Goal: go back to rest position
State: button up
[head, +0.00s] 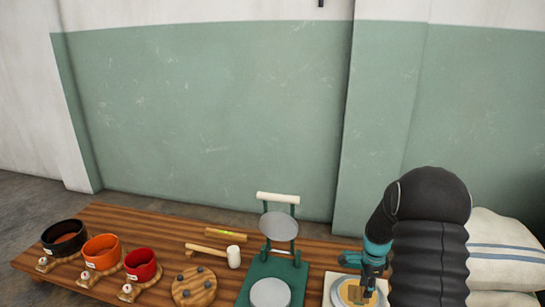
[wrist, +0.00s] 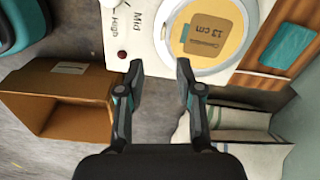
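In the wrist view my gripper (wrist: 158,82) is open, its two fingers apart with nothing between them. It is over the near edge of a white panel (wrist: 145,35) marked "Mid" and "High". A round plate on that panel bears a tan piece (wrist: 208,32) labelled "13 cm", beyond the right finger. In the head view my gripper (head: 368,291) is low at the right, above the tan disc (head: 349,289) on the white panel. My black arm hides part of that area.
A wooden table (head: 130,222) holds black (head: 63,236), orange (head: 101,252) and red (head: 140,265) pots, a mallet (head: 233,256) and a green press (head: 262,267). An open cardboard box (wrist: 60,95) and pale sacks (wrist: 230,130) stand beside the table. The wall above is clear.

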jog(key=s+a+r+n+t+p, duration=0.1)
jog(key=s+a+r+n+t, duration=0.1)
jog(key=s+a+r+n, duration=0.3)
jog(key=s+a+r+n+t, duration=0.1)
jog(key=s+a+r+n, duration=0.5)
jog(key=s+r, duration=0.8)
jog(key=s+a+r+n+t+p, duration=0.1)
jog(key=s+a+r+n+t, duration=0.1)
jog(key=s+a+r+n, duration=0.4)
jog(key=s+r+n, duration=0.1)
jog(key=s+r, duration=0.3)
jog(key=r, duration=0.2)
jog(key=shift+s+r+n+t+p, duration=0.2)
jog(key=shift+r+n+t+p, duration=0.1)
jog(key=shift+r+n, duration=0.1)
dwell(0.4)
